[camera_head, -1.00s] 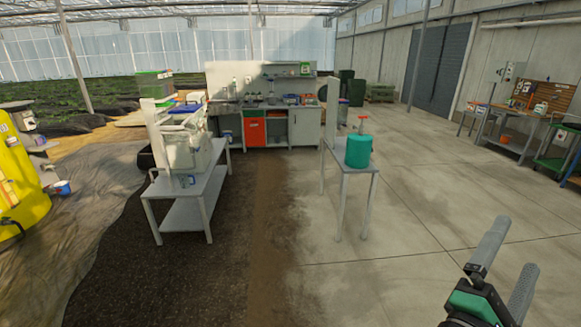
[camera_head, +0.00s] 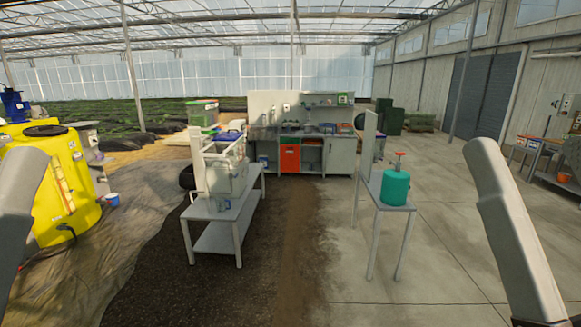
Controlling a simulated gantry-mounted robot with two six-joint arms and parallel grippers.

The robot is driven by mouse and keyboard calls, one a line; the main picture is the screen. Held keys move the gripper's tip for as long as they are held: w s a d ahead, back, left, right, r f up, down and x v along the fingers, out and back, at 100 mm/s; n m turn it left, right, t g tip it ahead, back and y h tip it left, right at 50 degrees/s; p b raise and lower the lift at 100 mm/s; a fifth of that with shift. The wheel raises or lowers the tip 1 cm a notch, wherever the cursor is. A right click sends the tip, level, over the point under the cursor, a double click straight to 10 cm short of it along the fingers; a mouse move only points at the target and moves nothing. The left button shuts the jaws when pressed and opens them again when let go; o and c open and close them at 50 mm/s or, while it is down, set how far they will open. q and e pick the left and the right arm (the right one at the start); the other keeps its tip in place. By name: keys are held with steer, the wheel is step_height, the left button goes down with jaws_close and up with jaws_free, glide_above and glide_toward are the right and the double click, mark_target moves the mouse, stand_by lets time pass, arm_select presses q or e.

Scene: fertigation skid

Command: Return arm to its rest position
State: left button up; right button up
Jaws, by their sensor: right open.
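A grey link of my right arm rises from the bottom right of the head view. My right gripper (camera_head: 540,322) is at its lower end, where only a dark edge shows above the bottom border. It is open, and its fingertips are cut off or hidden. No object shows at it. A matching grey link of my left arm stands at the left edge. My left gripper is not in view.
A yellow tank (camera_head: 50,205) stands at left. A grey bench (camera_head: 212,240) carries white equipment (camera_head: 225,175). A small stand (camera_head: 378,207) holds a teal container (camera_head: 396,188). A workbench (camera_head: 340,155) is behind. The concrete floor (camera_head: 450,240) at right is clear.

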step_height(320, 180, up, 18)
steer(key=p, duration=1.5)
steer(key=shift+r, duration=0.15)
